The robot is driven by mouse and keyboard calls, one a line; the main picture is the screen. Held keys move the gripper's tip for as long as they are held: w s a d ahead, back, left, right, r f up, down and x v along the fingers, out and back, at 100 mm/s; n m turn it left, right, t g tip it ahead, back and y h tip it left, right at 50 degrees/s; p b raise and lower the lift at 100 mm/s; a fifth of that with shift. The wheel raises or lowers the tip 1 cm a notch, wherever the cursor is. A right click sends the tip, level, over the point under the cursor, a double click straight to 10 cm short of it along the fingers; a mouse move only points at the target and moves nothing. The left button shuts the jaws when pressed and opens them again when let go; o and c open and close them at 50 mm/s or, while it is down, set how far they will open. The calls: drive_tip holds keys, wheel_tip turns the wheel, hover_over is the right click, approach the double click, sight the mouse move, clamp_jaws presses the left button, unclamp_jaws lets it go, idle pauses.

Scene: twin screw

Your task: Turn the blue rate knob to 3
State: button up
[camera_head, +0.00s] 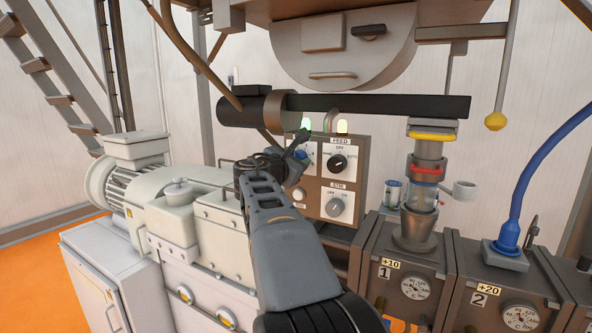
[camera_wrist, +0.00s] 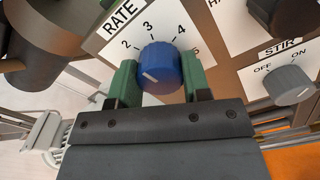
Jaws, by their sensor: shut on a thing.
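The blue rate knob (camera_wrist: 160,68) is in the middle of the wrist view, on a white plate marked RATE (camera_wrist: 122,17). The numbers 2, 3, 4 and part of a 5 show around it. Its pale mark lies left of the face's middle and points toward the left, below the 2; the number there is hidden. My gripper (camera_wrist: 158,84) has a green finger on each side of the knob and is shut on it. In the head view my gripper (camera_head: 299,146) reaches the panel's left part, and only a bit of the blue knob shows.
The control panel (camera_head: 357,182) also carries a black feed knob (camera_head: 338,163) and a grey stir knob (camera_head: 334,207), just right of my gripper. A dark horizontal bar (camera_head: 385,106) runs above the panel. A glass vessel (camera_head: 424,197) stands to the right.

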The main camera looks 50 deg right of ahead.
drive_tip(key=m+b, duration=0.4)
drive_tip(key=m, duration=0.1)
drive_tip(key=shift+f, duration=0.15)
drive_tip(key=shift+m+b, duration=0.35)
drive_tip(key=shift+m, duration=0.05)
drive_tip(key=o, duration=0.9)
drive_tip(key=b+v, duration=0.2)
drive_tip(key=v, duration=1.2)
drive_tip(key=shift+b, duration=0.4)
